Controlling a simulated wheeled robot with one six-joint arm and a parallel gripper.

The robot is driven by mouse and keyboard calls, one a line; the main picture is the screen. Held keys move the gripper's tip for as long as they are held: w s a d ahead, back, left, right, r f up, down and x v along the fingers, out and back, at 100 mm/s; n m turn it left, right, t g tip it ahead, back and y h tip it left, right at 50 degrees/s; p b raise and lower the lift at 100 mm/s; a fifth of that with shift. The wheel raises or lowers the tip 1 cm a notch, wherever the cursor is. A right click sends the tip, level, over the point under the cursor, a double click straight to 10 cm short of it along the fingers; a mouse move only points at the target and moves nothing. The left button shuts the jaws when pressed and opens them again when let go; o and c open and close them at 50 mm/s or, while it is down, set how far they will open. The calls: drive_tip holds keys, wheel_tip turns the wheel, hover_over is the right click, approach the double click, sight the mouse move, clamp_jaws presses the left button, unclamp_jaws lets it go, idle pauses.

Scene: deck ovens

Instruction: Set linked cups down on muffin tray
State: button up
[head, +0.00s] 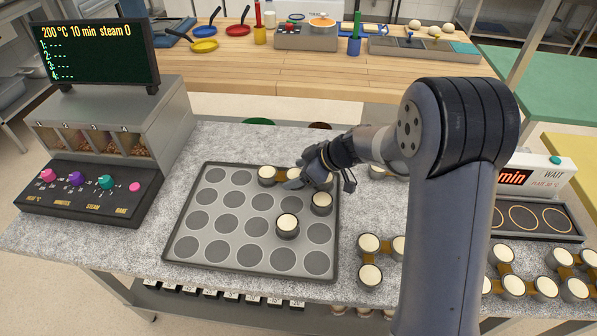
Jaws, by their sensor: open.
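The muffin tray (178,236) lies on the speckled counter, with rows of dark round hollows. Several cream-topped cups stand on it toward its right side: one at the back (267,175), one near the right edge (321,203) and one nearer the front (287,226). A brown link shows beside the back cup and runs toward my gripper. My gripper (293,182) is open over the back right of the tray, close to these cups. It hides part of the link and whatever lies beneath it, so I cannot tell whether it touches them.
More linked cups (369,274) stand right of the tray, partly behind my arm, with others (545,287) at the far right. A control box with a display (100,52) stands left. A ringed panel (524,217) stands right. A wooden table (290,75) is behind.

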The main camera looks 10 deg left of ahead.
drive_tip(key=shift+r, duration=0.1)
drive_tip(key=shift+r+p, duration=0.15)
drive_tip(key=shift+p, duration=0.2)
drive_tip(key=b+v, duration=0.1)
drive_tip(key=v, duration=1)
drive_tip(key=shift+d+r, duration=0.1)
drive_tip(key=shift+d, duration=0.15)
drive_tip(key=shift+d+r, duration=0.15)
